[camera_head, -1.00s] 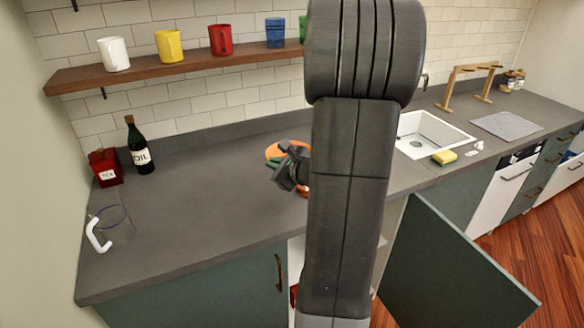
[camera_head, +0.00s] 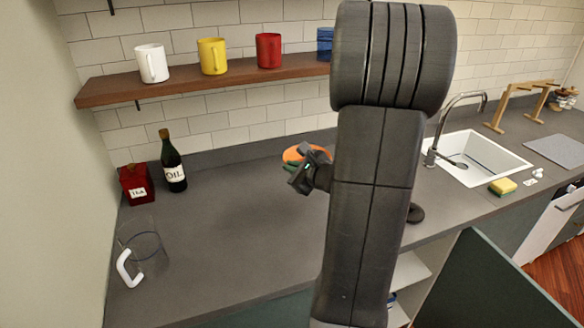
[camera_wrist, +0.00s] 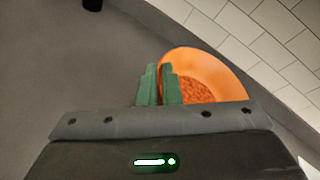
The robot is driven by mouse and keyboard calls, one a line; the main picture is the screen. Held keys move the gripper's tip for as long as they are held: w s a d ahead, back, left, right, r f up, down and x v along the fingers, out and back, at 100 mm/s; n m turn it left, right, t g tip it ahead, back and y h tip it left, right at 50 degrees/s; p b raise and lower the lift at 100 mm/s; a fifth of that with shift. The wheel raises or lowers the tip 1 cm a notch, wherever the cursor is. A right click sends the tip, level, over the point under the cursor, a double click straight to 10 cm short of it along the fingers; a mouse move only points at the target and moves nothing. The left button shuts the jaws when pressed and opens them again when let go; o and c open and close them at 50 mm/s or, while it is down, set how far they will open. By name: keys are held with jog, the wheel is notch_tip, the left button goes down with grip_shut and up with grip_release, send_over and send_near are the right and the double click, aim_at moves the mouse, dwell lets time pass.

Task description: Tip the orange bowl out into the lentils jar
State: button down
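The orange bowl (camera_head: 306,153) shows in the head view above the back of the counter, partly hidden by my gripper (camera_head: 306,178). In the wrist view, the bowl (camera_wrist: 217,68) looks tilted and has small orange-red grains inside. The two green fingers of my gripper (camera_wrist: 159,84) are close together at the bowl's left rim, and they look shut on its wall. A clear glass vessel (camera_head: 142,243) with a white handle stands on the counter at the left; I see no contents or label. No jar marked lentils can be made out.
A red tea box (camera_head: 135,184) and an oil bottle (camera_head: 173,163) stand at the back left. A shelf (camera_head: 205,82) with mugs runs above. A sink (camera_head: 480,155) and a yellow sponge (camera_head: 502,187) are at the right. An open cabinet door (camera_head: 490,285) sticks out below. The counter's middle left (camera_head: 235,230) is clear.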

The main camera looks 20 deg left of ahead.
jog(key=shift+d+r+y, duration=0.2)
jog(key=shift+d+r, duration=0.05)
jog(key=shift+d, duration=0.2)
jog(key=shift+d+r+y, duration=0.2)
jog(key=shift+d, duration=0.25)
jog(key=d+r+m+y, duration=0.1)
jog(key=d+r+m+t+y, duration=0.1)
jog(key=d, duration=0.1)
jog(key=d+r, duration=0.1)
jog(key=d, duration=0.1)
jog(key=shift+w+d+r+m+t+y, duration=0.2)
jog(key=shift+w+d+m+t+y, duration=0.1)
jog(key=shift+m+y, duration=0.1)
jog(key=d+m+b, duration=0.1)
jog(key=d+f+t+y+b, duration=0.1)
jog(key=d+f+m+t+y+b, duration=0.1)
jog(key=d+b, duration=0.1)
jog(key=shift+w+m, duration=0.15)
jog(key=shift+m, duration=0.15)
jog(key=shift+d+f, duration=0.1)
jog(key=shift+f, duration=0.05)
jog(key=d+m+t+b, duration=0.1)
jog(key=d+f+m+t+y+b, duration=0.1)
jog(key=shift+w+d+m, duration=0.15)
jog(key=shift+d+m, duration=0.05)
jog(key=shift+m, duration=0.1)
